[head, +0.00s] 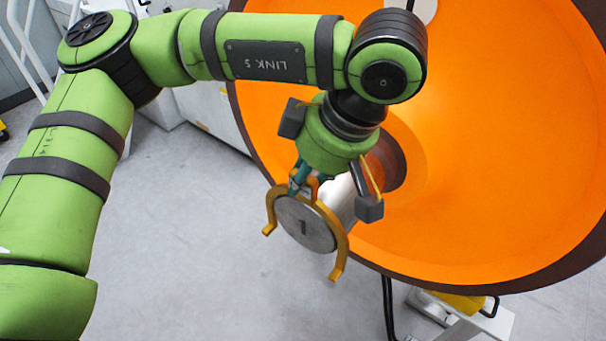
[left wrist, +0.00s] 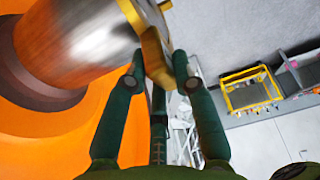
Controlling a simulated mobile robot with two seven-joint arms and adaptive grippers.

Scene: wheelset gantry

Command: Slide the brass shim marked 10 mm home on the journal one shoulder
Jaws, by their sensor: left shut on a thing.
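The brass shim (head: 336,240) is a C-shaped fork with its open side facing down. My left gripper (head: 306,184) is shut on its top. In the left wrist view my left gripper (left wrist: 160,78) also has the shim (left wrist: 155,58) between its fingers. The shim's legs hang on both sides of the grey end face of journal one (head: 302,226), which bears a "1". The polished journal (left wrist: 85,40) also shows in the left wrist view, with the shim near its outer end, away from the shoulder. I cannot tell whether they touch. No thickness mark is legible. My right gripper is not visible.
The large orange wheel (head: 480,130) with a dark rim stands behind the journal. A white stand (head: 480,325) with a yellow part is below it. A yellow-framed tray (left wrist: 248,90) shows in the left wrist view. The grey floor left of the journal is clear.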

